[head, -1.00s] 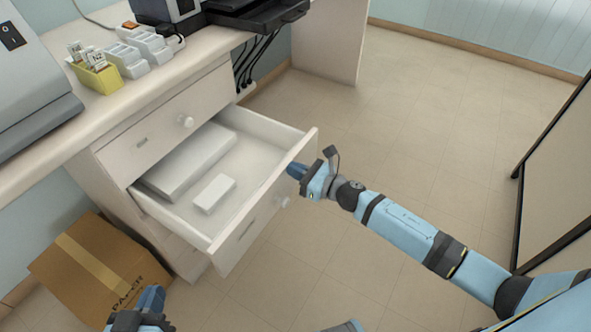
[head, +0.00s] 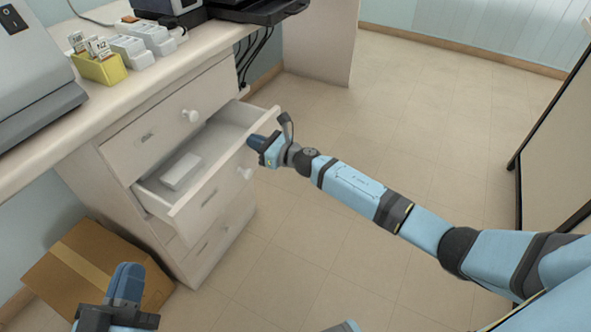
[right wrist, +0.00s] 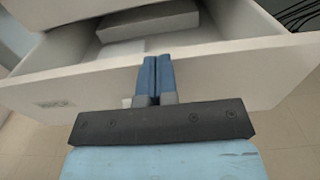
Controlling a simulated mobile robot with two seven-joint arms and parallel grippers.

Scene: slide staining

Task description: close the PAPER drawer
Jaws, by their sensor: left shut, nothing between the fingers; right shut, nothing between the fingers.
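The open drawer (head: 208,198) is the middle one of the white cabinet and sticks out partway. In the right wrist view the shut fingers (right wrist: 154,75) overlap the drawer front (right wrist: 215,68); contact looks likely but is not certain. My left gripper (head: 127,283) is shut and empty at the lower left, in front of the cardboard box.
A cardboard box (head: 80,262) stands on the floor at left. The counter holds a yellow slide rack (head: 98,68) and white containers (head: 133,50).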

